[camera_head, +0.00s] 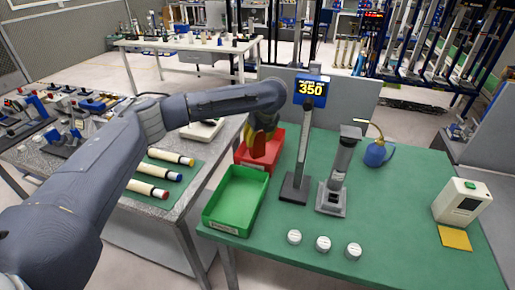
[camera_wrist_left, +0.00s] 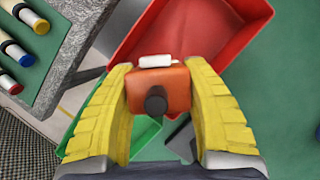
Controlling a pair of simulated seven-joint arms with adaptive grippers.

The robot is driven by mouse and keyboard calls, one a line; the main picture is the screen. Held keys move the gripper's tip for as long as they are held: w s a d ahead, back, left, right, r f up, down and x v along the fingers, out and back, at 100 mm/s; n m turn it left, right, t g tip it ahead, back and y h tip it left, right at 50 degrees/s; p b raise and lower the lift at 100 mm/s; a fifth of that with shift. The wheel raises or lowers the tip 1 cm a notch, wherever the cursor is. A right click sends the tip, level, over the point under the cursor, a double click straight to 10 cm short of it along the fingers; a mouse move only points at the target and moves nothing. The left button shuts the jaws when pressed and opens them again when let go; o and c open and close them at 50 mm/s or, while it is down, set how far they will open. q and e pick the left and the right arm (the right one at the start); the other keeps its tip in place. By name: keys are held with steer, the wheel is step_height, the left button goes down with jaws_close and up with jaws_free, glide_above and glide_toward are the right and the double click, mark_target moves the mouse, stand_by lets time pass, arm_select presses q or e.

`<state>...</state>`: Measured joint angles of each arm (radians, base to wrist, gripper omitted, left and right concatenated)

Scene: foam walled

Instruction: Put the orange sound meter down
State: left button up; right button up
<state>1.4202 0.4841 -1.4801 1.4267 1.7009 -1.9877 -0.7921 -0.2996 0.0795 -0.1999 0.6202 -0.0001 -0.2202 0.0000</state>
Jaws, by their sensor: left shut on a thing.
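My left gripper (camera_head: 262,148) is over the red bin at the far left part of the green table. In the left wrist view, its yellow fingers (camera_wrist_left: 160,98) are closed on both sides of the orange sound meter (camera_wrist_left: 172,82). The meter has a white part on its far edge and a dark round knob facing the camera. It appears above the red bin (camera_wrist_left: 232,42), which also shows in the head view (camera_head: 246,170). I cannot tell whether the meter touches the bin. My right gripper is not in view.
A green bin (camera_head: 208,222) stands in front of the red one. A dark stand with a 350 display (camera_head: 311,88) and a grey gauge stand (camera_head: 340,172) are close on the right. White round pieces (camera_head: 323,243) line the front; bare green table lies right of centre.

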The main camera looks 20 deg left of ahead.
mark_target(260, 140)
arm_select(q)
steer(key=shift+f, duration=2.3)
steer(key=o, duration=1.4)
steer(key=shift+f, duration=0.15)
steer(key=shift+v, duration=3.9)
steer(key=shift+w+a, duration=0.1)
steer(key=shift+a, duration=0.05)
